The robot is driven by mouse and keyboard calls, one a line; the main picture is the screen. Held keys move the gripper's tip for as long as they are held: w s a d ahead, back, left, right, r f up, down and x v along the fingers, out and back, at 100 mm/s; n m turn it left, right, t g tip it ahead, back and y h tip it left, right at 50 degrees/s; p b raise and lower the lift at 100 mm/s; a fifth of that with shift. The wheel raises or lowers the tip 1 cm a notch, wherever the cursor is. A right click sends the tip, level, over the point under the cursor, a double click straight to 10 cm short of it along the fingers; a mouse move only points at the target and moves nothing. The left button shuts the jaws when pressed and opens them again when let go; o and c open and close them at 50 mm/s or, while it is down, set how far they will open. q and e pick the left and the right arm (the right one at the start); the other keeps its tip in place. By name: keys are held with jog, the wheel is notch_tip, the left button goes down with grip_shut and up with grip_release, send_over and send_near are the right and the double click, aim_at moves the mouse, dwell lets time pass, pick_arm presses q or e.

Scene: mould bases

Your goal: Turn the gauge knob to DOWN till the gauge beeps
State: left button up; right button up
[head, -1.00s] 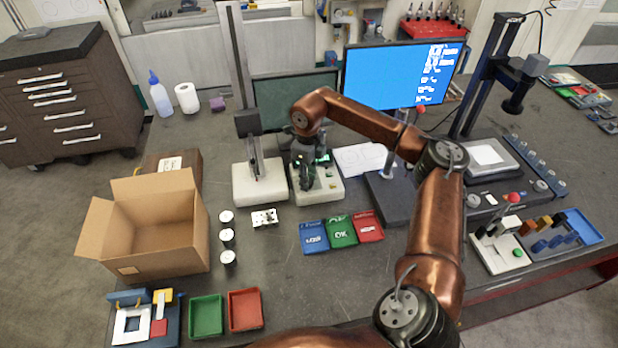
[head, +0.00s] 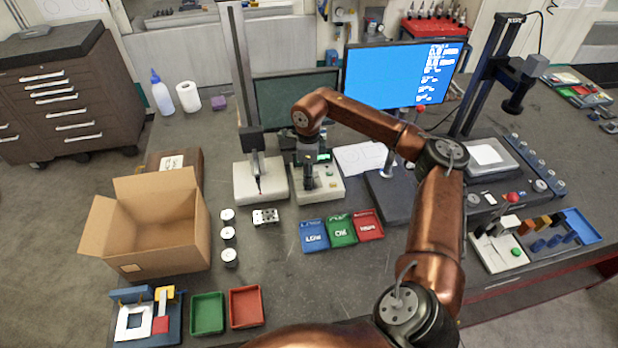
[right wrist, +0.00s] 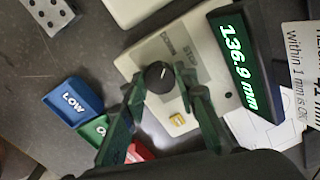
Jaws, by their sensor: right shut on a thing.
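The gauge's control box (head: 326,193) is pale, with a black knob (right wrist: 158,77) on its top. A white pointer line shows on the knob. The green gauge display (right wrist: 238,68) reads 136.9 mm. My right gripper (head: 307,186) reaches down over the box; in the right wrist view its fingers (right wrist: 165,88) are on either side of the knob, shut on it. The gauge stand (head: 240,75) is just left, with its dark carriage (head: 251,140) and probe above a white base (head: 250,190). My left gripper is not in view.
LOW, OK and HIGH trays (head: 342,231) lie in front of the box. A metal block with holes (head: 265,216) lies left of them. A yellow button (right wrist: 177,120) is close to my fingers. A monitor (head: 400,75) stands behind.

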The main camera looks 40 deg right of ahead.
jog(key=shift+r, duration=0.1)
jog(key=o, duration=1.1)
jog(key=shift+o, duration=0.2)
notch_tip(320, 180, up, 12)
